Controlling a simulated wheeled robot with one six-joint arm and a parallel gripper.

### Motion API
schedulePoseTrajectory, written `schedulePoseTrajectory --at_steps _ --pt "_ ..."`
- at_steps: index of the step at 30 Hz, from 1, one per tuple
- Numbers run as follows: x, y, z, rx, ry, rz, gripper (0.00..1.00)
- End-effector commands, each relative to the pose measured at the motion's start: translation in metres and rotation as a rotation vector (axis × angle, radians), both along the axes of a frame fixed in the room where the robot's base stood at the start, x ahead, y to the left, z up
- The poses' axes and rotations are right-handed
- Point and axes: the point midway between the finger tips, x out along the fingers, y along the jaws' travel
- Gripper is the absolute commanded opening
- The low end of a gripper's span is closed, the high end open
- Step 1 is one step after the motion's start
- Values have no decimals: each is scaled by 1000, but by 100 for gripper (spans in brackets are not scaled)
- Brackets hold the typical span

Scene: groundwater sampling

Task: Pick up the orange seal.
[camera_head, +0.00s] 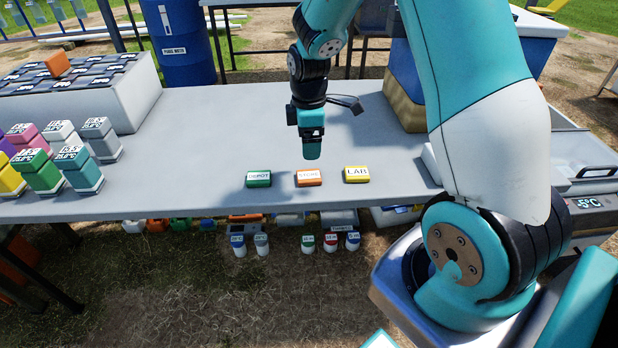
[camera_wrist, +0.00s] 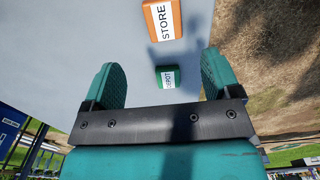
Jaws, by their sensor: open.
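The orange seal (camera_head: 308,178), a small block with a white label reading STORE, lies flat on the grey table near its front edge. It sits between a green seal (camera_head: 258,179) labelled DEPOT and a yellow seal (camera_head: 356,174) labelled LAB. My gripper (camera_head: 312,152) points down over the table, close to the orange seal in the head view. In the wrist view my gripper (camera_wrist: 160,62) has its two teal fingers wide apart and nothing held. There the orange seal (camera_wrist: 163,18) shows at the top edge, beyond the fingertips, and the green seal (camera_wrist: 168,77) shows between the fingers.
Coloured sample bottles (camera_head: 62,160) stand at the table's left. Behind them is a grey case (camera_head: 130,90) with an orange block (camera_head: 57,64) on top. A blue drum (camera_head: 178,40) stands behind the table (camera_head: 210,130). Several small bottles sit below the front edge. The table around the seals is clear.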

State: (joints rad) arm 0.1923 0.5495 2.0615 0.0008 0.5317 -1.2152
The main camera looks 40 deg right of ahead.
Motion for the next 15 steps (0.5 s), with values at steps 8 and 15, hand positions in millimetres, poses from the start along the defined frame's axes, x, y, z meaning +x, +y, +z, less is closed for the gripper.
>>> schedulePoseTrajectory --at_steps 8,15 --pt "0 1 -42 1 -1 1 83" --pt "-4 1 -66 1 4 -2 83"
